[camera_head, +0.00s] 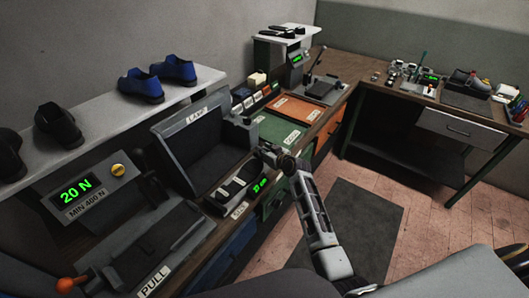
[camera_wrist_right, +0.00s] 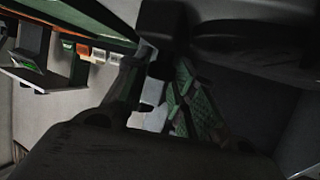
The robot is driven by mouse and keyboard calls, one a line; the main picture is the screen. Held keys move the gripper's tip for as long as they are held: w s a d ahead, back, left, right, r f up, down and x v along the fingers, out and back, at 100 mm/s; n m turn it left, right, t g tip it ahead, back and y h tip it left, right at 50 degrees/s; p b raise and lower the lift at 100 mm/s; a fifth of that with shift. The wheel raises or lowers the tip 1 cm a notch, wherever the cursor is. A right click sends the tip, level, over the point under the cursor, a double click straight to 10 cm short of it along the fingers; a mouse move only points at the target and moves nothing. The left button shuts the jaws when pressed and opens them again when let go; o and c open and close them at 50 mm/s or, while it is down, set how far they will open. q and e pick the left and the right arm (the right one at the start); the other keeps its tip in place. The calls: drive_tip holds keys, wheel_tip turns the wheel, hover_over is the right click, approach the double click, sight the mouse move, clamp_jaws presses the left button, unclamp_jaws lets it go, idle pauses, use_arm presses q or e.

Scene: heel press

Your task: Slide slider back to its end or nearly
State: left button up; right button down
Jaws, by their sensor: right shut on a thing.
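My right gripper (camera_head: 266,153) is shut, at the back right of the grey "LAST" holder (camera_head: 197,115). Its jaws also show in the right wrist view (camera_wrist_right: 187,98), with green-patterned pads close together. What they grip is dark and mostly hidden, and seems to be the slider's handle. Just in front of the gripper lies a small dark gauge with pale parts (camera_head: 237,185). A green readout beside it (camera_head: 260,186) seems to read 37 mm. How far the slider stands from its end cannot be told. My left gripper is not in view.
A force box (camera_head: 90,188) reads 20 N, MIN 400 N, above a "PULL" lever plate (camera_head: 155,255). Blue shoes (camera_head: 140,85) stand on a shelf. Green (camera_head: 278,130) and orange (camera_head: 300,107) trays lie beyond my gripper. A second bench stands at right. The floor between is open.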

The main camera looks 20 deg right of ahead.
drive_tip(key=w+d, duration=0.1)
drive_tip(key=w+d+b, duration=0.1)
drive_tip(key=shift+d+f+b, duration=0.15)
drive_tip(key=shift+d+b, duration=0.15)
drive_tip(key=shift+d, duration=0.05)
drive_tip(key=shift+w+d, duration=0.3)
drive_tip(key=shift+d, duration=0.1)
drive_tip(key=shift+r, duration=0.2)
drive_tip(key=c, duration=1.4)
unclamp_jaws()
drive_tip(key=shift+o, duration=0.8)
drive_tip(key=shift+w+d+f, duration=0.1)
drive_tip(key=shift+w, duration=0.05)
drive_tip(key=shift+s, duration=0.25)
